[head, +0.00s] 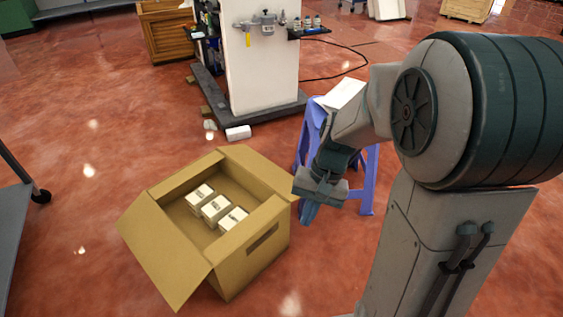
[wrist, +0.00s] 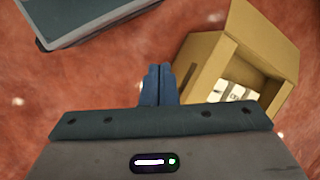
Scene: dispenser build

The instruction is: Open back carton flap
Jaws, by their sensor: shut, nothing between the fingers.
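The brown cardboard carton (head: 256,254) stands on the red floor with its top open and several small white boxes (head: 214,207) inside. A large flap (head: 165,250) hangs outward at its near left side. Another flap (head: 262,170) leans outward at the far right side. In the wrist view the carton (wrist: 204,52) is at the right, with one flap (wrist: 268,42) spread out and part of the box hidden by my gripper body. My gripper (head: 308,216) is shut and empty, pointing down just right of the carton and apart from it. Its fingertips show in the wrist view (wrist: 159,72).
A blue stool (head: 367,180) with a white item on top stands behind my gripper. A white box (head: 238,132) lies on the floor beyond the carton. A white workstation (head: 262,75) is at the back. A grey cart (head: 12,230) stands at the left edge.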

